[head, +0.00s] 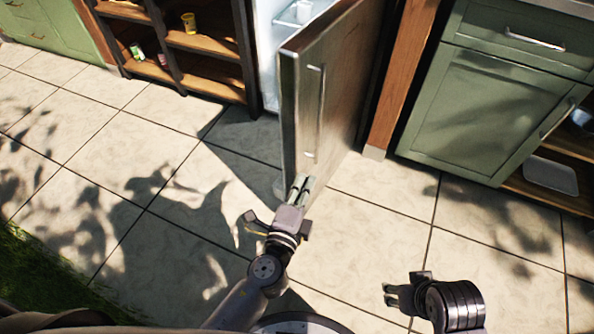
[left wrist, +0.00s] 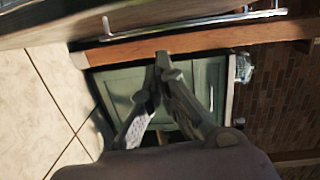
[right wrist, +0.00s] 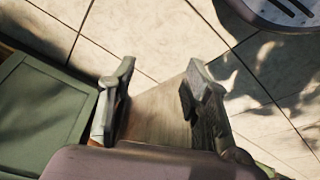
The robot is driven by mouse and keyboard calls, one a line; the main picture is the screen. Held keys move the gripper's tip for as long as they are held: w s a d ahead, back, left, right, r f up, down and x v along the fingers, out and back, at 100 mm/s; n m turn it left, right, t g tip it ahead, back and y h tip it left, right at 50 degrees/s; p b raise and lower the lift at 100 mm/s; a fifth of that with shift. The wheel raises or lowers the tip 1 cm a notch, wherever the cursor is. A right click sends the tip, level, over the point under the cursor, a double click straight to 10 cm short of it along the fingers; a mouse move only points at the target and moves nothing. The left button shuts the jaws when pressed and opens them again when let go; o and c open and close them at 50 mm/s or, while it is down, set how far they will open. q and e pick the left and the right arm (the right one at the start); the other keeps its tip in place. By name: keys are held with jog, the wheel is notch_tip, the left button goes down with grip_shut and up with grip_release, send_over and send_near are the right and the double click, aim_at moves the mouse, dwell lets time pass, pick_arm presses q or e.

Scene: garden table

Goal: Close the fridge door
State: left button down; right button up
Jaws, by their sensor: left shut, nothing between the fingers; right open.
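The fridge door (head: 340,85) stands open in the head view, swung out toward me, with a long vertical bar handle (head: 316,115) on its face. Part of the white fridge interior (head: 270,50) shows to the left behind it. My left gripper (head: 302,184) appears in front of the door's lower part; whether it touches is unclear. In the left wrist view its fingers (left wrist: 162,62) are together and empty, below a metal bar (left wrist: 195,24) in the picture. My right gripper (head: 389,293) is low on the right, apart from the door. Its fingers (right wrist: 158,80) are spread and empty.
A wooden post (head: 403,75) and a green cabinet (head: 490,110) stand right of the door. A brown open shelf (head: 205,45) with small items, including a yellow cup (head: 189,22), stands left of the fridge. The tiled floor (head: 130,190) left of the door is clear.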

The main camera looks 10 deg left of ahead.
pick_arm(q)
jog(key=w+a+r+p, duration=0.1)
jog(key=w+r, duration=0.1)
jog(key=w, duration=0.8)
jog(key=shift+w+r+m+t, duration=0.15)
jog(key=shift+w+m+t, duration=0.15)
jog(key=shift+w+t, duration=0.1)
pick_arm(e)
jog(key=shift+a+f, duration=0.15)
jog(key=shift+f, duration=1.9)
pick_arm(q)
jog(key=shift+a, duration=0.2)
